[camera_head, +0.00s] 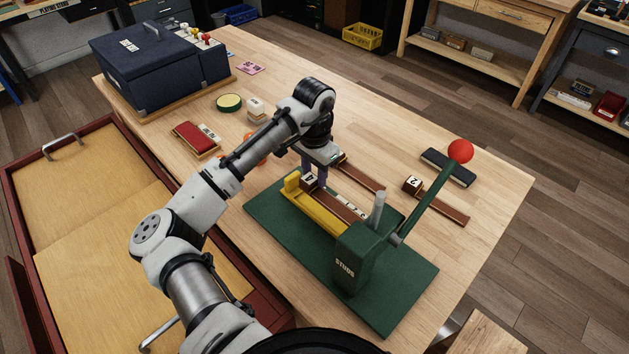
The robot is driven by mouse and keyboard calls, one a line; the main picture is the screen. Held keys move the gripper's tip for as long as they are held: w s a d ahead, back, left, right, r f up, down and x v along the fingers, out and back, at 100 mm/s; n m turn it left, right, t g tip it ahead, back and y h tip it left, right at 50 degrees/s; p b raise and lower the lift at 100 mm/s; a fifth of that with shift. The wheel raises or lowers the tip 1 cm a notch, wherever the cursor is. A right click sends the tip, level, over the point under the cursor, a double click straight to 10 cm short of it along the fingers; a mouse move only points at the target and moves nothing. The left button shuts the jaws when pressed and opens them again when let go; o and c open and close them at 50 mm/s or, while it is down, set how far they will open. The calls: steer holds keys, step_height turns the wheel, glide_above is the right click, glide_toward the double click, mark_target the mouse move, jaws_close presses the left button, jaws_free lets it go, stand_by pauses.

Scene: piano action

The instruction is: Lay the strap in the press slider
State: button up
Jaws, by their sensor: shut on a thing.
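The green press (358,262), marked STUDS, stands on a green base plate (410,292) with a long lever ending in a red ball. Its yellow slider (322,219) runs out to the left, with a raised yellow end. My gripper (314,180) points down at the slider's left end and is shut on a brown strap (340,205) with a white block marked 4. The strap lies lengthwise along the slider, in it or just above it; I cannot tell whether it rests on the bottom. The fingertips are partly hidden by the block.
A second brown strap (364,178) lies behind the press, partly hidden by my gripper. Another strap (447,208), with a block marked 2, lies to the right. A dark bar (447,167) lies beyond. A red pad (195,139) and blue case (160,65) are at left.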

steer(key=shift+f+p, duration=0.35)
steer(key=shift+f, duration=2.05)
steer(key=o, duration=1)
steer(key=shift+r, duration=0.1)
step_height(320, 180, up, 12)
steer(key=shift+r+b, duration=0.1)
steer(key=shift+b, duration=1.05)
